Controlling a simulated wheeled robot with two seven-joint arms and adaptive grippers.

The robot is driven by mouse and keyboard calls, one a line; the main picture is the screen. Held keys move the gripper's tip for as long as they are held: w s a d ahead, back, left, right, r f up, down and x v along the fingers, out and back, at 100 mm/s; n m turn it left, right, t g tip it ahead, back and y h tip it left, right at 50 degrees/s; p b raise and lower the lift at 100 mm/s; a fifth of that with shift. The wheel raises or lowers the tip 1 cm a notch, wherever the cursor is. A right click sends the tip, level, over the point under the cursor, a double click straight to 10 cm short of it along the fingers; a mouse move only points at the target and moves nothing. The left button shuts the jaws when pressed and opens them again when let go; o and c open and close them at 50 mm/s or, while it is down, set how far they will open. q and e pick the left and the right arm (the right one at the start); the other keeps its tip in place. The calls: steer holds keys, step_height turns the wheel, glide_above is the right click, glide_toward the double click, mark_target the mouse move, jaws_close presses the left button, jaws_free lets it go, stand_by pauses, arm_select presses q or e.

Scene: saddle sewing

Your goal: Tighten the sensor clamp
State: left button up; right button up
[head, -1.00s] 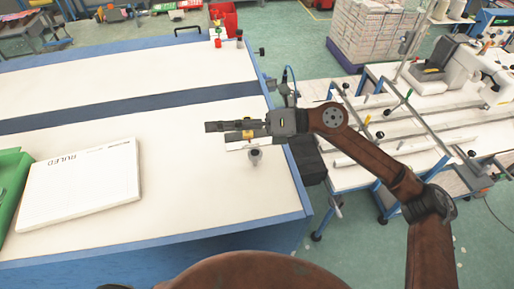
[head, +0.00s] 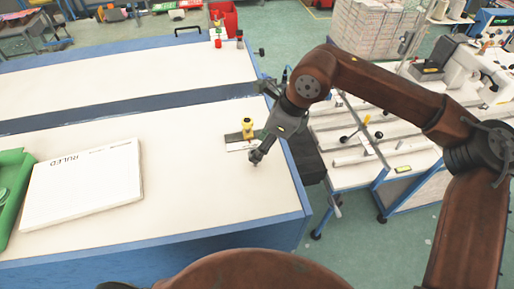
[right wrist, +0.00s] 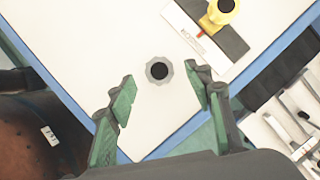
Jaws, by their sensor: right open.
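A small grey lobed knob with a black centre (right wrist: 158,71) stands on the white table top; I take it to be the sensor clamp's knob. In the right wrist view it appears between the open green-padded fingers of my right gripper (right wrist: 160,76), apart from both. In the head view my right gripper (head: 256,154) points down over the knob's spot and largely hides it. A yellow part with a dark round top (head: 247,126) stands on a dark and white plate (head: 236,146) just behind; it also shows in the right wrist view (right wrist: 223,10). My left gripper is out of view.
A white book marked RULED (head: 82,185) and a green bin (head: 10,195) are at the table's left. Small coloured items (head: 219,40) stand at its back edge. A frame table with rods (head: 365,150) is on the right. The table's middle is clear.

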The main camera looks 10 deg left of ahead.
steer(key=shift+x, duration=1.4)
steer(key=shift+c, duration=0.3)
steer(key=c, duration=1.1)
